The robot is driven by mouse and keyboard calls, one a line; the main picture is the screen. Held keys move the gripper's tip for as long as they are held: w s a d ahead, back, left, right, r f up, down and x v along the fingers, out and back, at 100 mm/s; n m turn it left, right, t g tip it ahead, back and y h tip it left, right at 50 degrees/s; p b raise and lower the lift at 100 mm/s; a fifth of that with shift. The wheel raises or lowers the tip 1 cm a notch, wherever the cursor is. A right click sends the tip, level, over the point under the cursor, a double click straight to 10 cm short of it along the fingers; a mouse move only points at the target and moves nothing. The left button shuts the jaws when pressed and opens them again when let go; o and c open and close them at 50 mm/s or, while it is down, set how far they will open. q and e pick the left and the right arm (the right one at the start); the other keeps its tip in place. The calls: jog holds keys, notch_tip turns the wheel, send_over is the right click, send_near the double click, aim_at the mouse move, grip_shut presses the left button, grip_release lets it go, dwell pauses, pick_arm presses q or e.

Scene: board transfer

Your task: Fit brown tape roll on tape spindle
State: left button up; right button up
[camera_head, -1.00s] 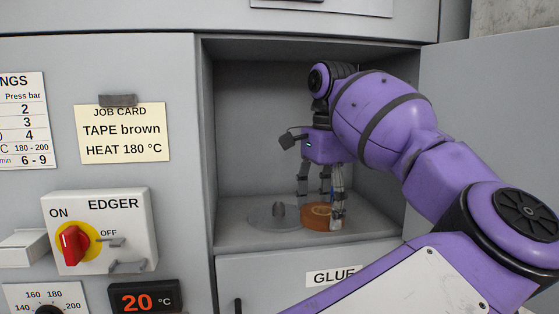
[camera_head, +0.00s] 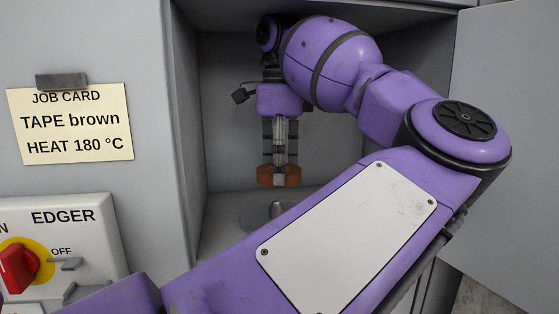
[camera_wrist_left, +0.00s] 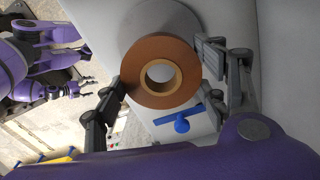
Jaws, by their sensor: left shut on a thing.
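The brown tape roll (camera_head: 264,177) hangs in my left gripper (camera_head: 279,172), inside the open grey compartment. In the left wrist view the roll (camera_wrist_left: 132,72) sits between the two fingers of the left gripper (camera_wrist_left: 160,85), with its round hole facing the camera. The tape spindle (camera_head: 276,210), a short grey post on a round plate, stands on the compartment floor. The roll is above it in the head view, with a gap between them. My forearm hides part of the plate. My right gripper (camera_wrist_left: 86,80) shows small at the left of the wrist view, with its fingers apart.
The compartment's left wall (camera_head: 187,130) and ceiling are close around the arm. An open door (camera_head: 505,120) stands at the right. A job card (camera_head: 72,123) reads TAPE brown, HEAT 180 °C. The edger switch (camera_head: 22,268) is at lower left. A blue T-shaped thing (camera_wrist_left: 181,124) shows below the roll.

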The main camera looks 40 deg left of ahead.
aim_at(277, 201)
pick_arm(q)
jog(key=shift+s+a+r, duration=0.1)
jog(key=shift+s+r, duration=0.1)
jog(key=shift+r, duration=0.6)
pick_arm(e)
jog(key=shift+r, duration=0.2)
pick_arm(q)
jog(key=shift+w+f, duration=0.15)
jog(key=shift+f, duration=0.3)
jog(key=shift+s+a+f+b, duration=0.15)
jog(key=shift+f+b, duration=0.1)
jog(key=shift+f, duration=0.4)
jog(key=shift+s+a+f+b, duration=0.1)
jog(key=shift+f+b, duration=0.15)
jog(key=shift+f, duration=0.35)
jog(key=shift+d+f, duration=0.1)
jog(key=shift+f, duration=0.55)
jog(key=shift+w+f+b, duration=0.2)
jog(key=shift+f+b, duration=0.1)
jog(key=shift+s, duration=0.1)
pick_arm(e)
jog(key=shift+f, duration=0.6)
jog(key=shift+s+d+f, duration=0.15)
jog(key=shift+s, duration=0.2)
